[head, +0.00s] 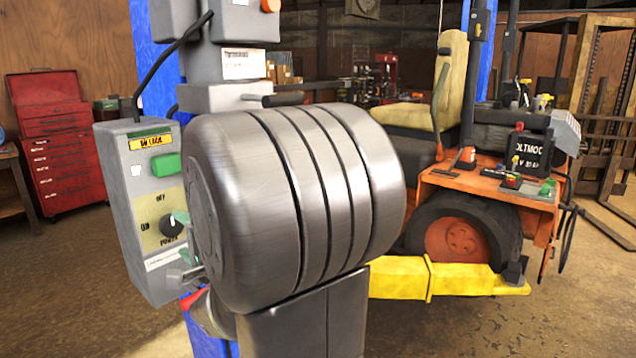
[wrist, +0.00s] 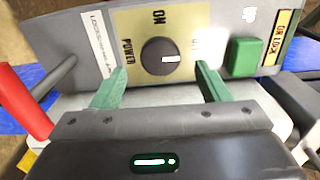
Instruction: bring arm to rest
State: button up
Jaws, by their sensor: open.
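The grey control box (head: 120,190) stands left of my arm in the head view. On its yellow panel (head: 153,228) is a round black knob (head: 171,229), also in the wrist view (wrist: 158,60). Its white mark points to the OFF label. A green button (head: 166,165) sits above the panel; it also shows in the wrist view (wrist: 244,56). My gripper (wrist: 160,72) is open and empty in front of the panel, its green fingers on either side of the knob with visible gaps. My arm hides most of the gripper in the head view.
A blue post (head: 155,65) rises behind the box. A red handle (wrist: 24,100) is close left of the gripper in the wrist view. An orange vehicle (head: 480,190) on a yellow lift arm (head: 470,280) stands right. A red tool cabinet (head: 60,145) is far left, with open floor before it.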

aim_at(174, 228)
jog(key=x, duration=0.4)
jog(key=shift+w+a+p, duration=0.2)
jog(key=shift+a+p, duration=0.05)
jog(key=shift+p, duration=0.1)
jog(key=shift+w+a, duration=0.25)
jog(key=shift+f+n, duration=0.1)
jog(key=shift+n, duration=0.4)
jog(key=shift+s+d+n+b, duration=0.1)
jog(key=shift+n+b, duration=0.2)
jog(key=shift+n, duration=1.3)
jog(key=n, duration=0.4)
jog(key=shift+n, duration=0.3)
jog(key=n+p, duration=0.1)
jog(key=n, duration=0.4)
jog(key=shift+p, duration=0.3)
jog(key=shift+d+n+p, duration=0.1)
jog(key=shift+n+p, duration=1.1)
jog(key=shift+n, duration=0.8)
